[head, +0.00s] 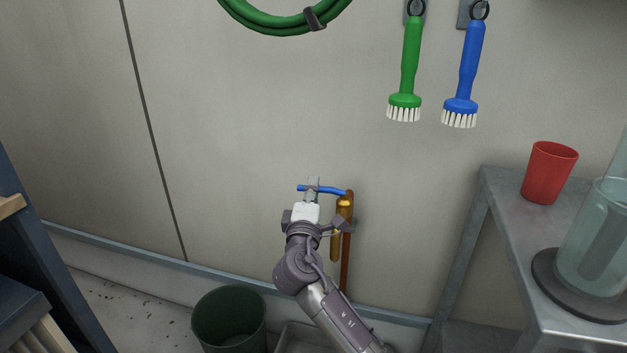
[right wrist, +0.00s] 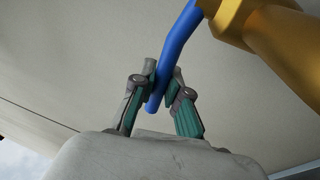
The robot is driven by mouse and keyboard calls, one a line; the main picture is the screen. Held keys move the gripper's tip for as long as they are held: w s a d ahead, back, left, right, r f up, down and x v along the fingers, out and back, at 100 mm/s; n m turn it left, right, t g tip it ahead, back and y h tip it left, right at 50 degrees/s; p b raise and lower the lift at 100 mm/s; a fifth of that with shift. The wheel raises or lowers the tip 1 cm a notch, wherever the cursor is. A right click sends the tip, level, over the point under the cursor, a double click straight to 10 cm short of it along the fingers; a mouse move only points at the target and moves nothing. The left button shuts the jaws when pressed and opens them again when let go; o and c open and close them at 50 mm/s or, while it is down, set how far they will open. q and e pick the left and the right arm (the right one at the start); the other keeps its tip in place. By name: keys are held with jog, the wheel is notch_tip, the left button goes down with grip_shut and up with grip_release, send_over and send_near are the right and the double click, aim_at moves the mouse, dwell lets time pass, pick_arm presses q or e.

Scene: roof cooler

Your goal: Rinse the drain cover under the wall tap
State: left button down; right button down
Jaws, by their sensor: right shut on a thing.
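The wall tap (head: 343,207) is brass, with a blue lever handle (head: 329,189) reaching left from its top. My right gripper (head: 312,186) is at the left end of this handle, shut on it. In the right wrist view, the blue handle (right wrist: 176,48) runs down between the two green-padded fingers of my right gripper (right wrist: 163,92), and the brass tap body (right wrist: 275,40) is at upper right. The drain cover cannot be made out in either view. My left gripper is not in view.
A dark green bucket (head: 229,318) and a grey basin (head: 291,338) are on the floor below. A metal table (head: 503,207) at right bears a red cup (head: 549,172) and a glass vessel (head: 597,245). A green brush (head: 409,65), a blue brush (head: 467,70) and a green hose (head: 275,22) hang above.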

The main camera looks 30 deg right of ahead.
jog(key=shift+s+a+f+n+t+y, duration=0.1)
jog(key=shift+s+n+t+y, duration=0.05)
jog(key=shift+n+t+y, duration=0.2)
jog(key=c, duration=1.2)
grip_release()
jog(key=shift+o, duration=0.2)
jog(key=v, duration=1.2)
